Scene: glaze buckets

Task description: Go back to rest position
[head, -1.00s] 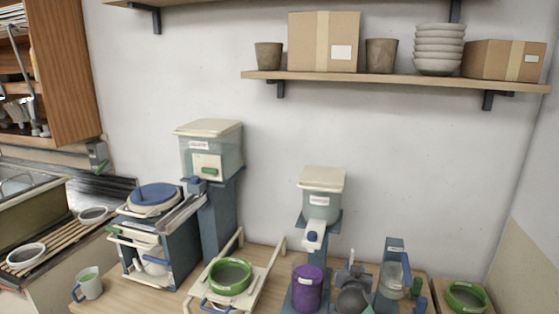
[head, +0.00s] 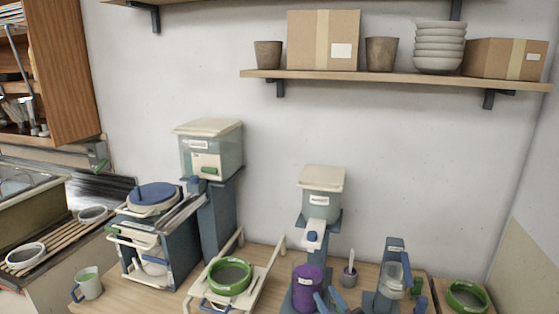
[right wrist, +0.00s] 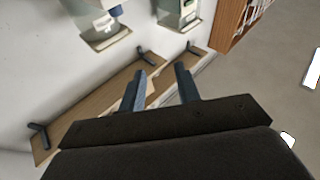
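My right gripper (head: 327,297) shows at the bottom edge of the head view, in front of the counter, close beside the purple container (head: 306,285) in the picture. I cannot tell whether they touch. In the right wrist view its two blue fingers (right wrist: 161,78) stand apart with nothing between them. The green-rimmed bowl (head: 230,277) sits on a pale stand to the left. The small grey cup with a pale handle (head: 349,276) stands behind my right gripper. My left gripper is in neither current view.
Two dispensers, a large one (head: 210,152) and a smaller one (head: 322,192), rise above the counter. A blue stand with a clear jar (head: 392,279) and another green-rimmed bowl (head: 467,297) are at the right. A mug (head: 88,284) is at the left. A loaded shelf (head: 400,79) hangs above.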

